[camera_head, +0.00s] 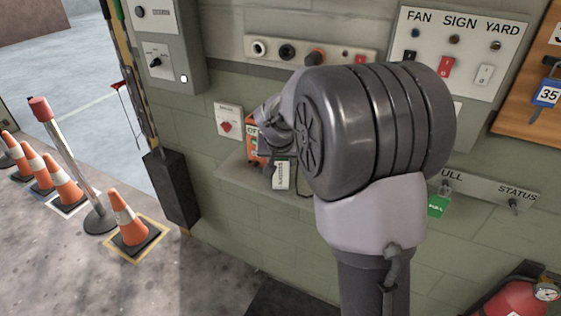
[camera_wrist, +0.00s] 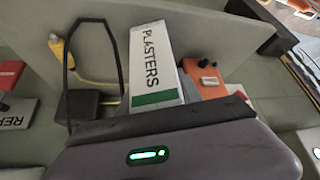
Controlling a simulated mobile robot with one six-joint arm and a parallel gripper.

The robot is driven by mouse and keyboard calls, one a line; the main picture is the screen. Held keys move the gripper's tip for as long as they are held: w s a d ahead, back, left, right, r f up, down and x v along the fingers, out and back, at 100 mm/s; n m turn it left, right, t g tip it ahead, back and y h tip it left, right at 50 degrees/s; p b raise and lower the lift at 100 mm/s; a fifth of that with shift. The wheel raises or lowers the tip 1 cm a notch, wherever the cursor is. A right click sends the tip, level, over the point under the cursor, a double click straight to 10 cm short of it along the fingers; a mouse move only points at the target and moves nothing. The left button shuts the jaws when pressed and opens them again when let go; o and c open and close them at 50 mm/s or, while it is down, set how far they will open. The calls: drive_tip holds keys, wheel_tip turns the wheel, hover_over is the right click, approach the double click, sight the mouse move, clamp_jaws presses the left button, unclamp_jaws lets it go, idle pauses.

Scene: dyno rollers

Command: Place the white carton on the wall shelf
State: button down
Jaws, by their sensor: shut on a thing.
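The white carton (camera_wrist: 150,45) has a green band and the word PLASTERS. My gripper (camera_wrist: 156,112) is shut on its green-banded end in the wrist view. In the head view the carton (camera_head: 281,176) hangs below my gripper (camera_head: 277,158), in front of the wall shelf (camera_head: 232,172). The shelf is a grey ledge on the green block wall, and my arm hides its right part. I cannot tell whether the carton touches the shelf.
An orange item (camera_head: 251,138) stands at the shelf, close to my gripper. In the wrist view a black loop (camera_wrist: 92,22) and a yellow item (camera_wrist: 57,46) lie left of the carton. Switch panels (camera_head: 455,50) are on the wall. Traffic cones (camera_head: 128,222) stand on the floor at left.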

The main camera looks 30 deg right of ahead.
drive_tip(key=c, duration=0.8)
unclamp_jaws()
